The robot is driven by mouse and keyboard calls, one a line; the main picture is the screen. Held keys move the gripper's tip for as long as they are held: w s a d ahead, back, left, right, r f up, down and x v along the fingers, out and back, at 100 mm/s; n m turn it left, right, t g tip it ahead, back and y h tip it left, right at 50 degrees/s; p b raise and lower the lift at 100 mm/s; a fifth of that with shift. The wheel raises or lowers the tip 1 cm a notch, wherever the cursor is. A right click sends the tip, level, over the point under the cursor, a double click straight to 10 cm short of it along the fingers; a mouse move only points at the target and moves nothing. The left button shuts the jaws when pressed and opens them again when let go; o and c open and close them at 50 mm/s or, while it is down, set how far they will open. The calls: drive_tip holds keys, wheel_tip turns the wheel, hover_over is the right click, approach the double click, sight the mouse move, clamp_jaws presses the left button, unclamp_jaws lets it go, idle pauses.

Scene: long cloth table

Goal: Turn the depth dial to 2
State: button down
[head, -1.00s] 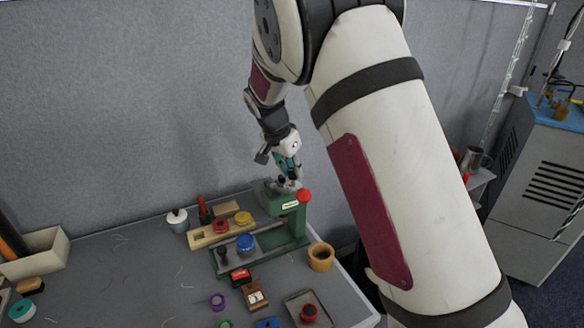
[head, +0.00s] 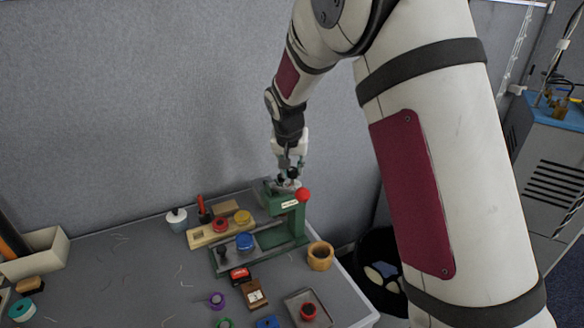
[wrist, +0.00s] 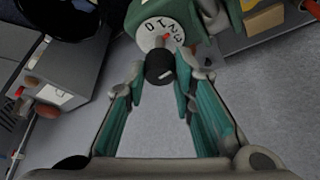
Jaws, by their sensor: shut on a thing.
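The green press (head: 298,226) stands at the back right of the table, with a red ball knob (head: 303,194) on its side. In the wrist view its depth dial shows as a white numbered plate (wrist: 149,41) with a black knob (wrist: 159,67) in front. The figures 0, 1, 2 and 3 run around the plate's far edge. A small red mark lies by the plate's middle, but I cannot tell exactly which figure it points at. My gripper (wrist: 160,74) is shut on the black knob, its teal-padded fingers on either side. In the head view my gripper (head: 289,174) is over the press top.
A wooden holder (head: 207,237) with red and yellow pieces stands left of the press. A wooden cup (head: 320,257) is to its right, and a tray (head: 292,305) with a red piece is in front. Several small items lie at the front. The table's left middle is mostly clear.

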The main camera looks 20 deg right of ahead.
idle(0.3)
drive_tip(key=c, duration=1.4)
unclamp_jaws()
drive_tip(key=v, duration=1.2)
